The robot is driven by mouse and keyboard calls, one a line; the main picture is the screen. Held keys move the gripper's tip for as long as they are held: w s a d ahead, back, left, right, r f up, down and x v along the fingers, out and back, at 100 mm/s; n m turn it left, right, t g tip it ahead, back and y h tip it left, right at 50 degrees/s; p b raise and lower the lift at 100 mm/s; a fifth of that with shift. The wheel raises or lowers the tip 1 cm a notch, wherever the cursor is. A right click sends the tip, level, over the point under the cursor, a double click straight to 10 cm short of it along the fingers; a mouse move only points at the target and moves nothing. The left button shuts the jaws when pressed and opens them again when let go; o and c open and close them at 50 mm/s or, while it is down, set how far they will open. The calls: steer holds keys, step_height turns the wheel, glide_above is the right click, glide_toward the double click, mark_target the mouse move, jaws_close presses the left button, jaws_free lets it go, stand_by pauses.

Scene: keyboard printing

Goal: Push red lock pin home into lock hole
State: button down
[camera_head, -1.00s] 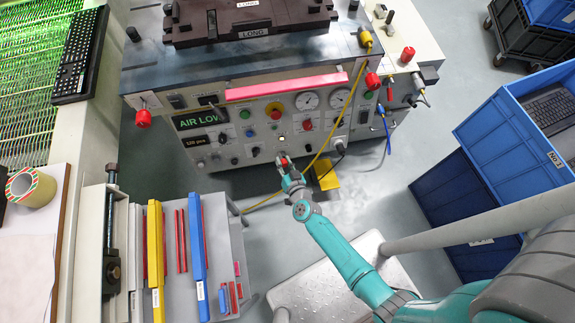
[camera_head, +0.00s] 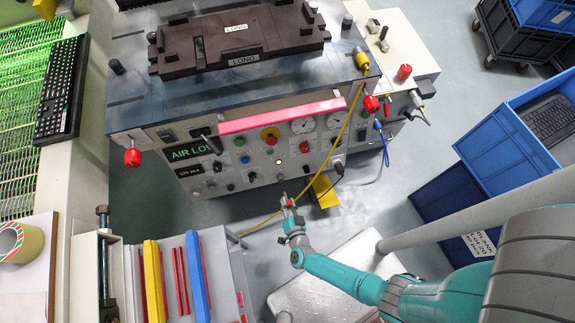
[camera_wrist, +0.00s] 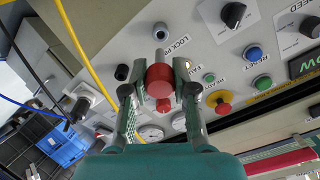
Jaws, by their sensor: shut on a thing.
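The red lock pin (camera_wrist: 159,80) is held between the two fingers of my gripper (camera_wrist: 158,90) in the wrist view. Its metal shank points up the picture, toward the grey panel. A small round ringed opening (camera_wrist: 160,31) beside the "LOCK PIN" lettering looks like the lock hole. The shank tip shows below this opening in the picture and looks apart from it; the depth gap is hard to judge. In the head view my gripper (camera_head: 288,201) is small, near the panel's lower edge, with a bit of red at its tip. The lock hole cannot be made out there.
The control panel (camera_head: 227,176) carries knobs, buttons and gauges. A yellow cable (camera_wrist: 83,48) runs left of the pin in the wrist view. A black keyboard (camera_head: 61,88) lies at left. Blue crates (camera_head: 515,135) stand at right. Coloured bars lie at lower left.

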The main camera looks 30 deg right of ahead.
mark_target(285, 194)
steer(key=shift+x, duration=2.45)
steer(key=shift+w+d, duration=0.15)
steer(key=shift+w, duration=0.35)
steer(key=shift+x, duration=1.05)
steer(key=shift+w+f, duration=0.15)
steer(key=shift+w, duration=0.05)
stand_by(0.6)
steer(key=c, duration=0.8)
jaws_free()
steer(key=shift+c, duration=0.2)
steer(key=shift+v, duration=3.05)
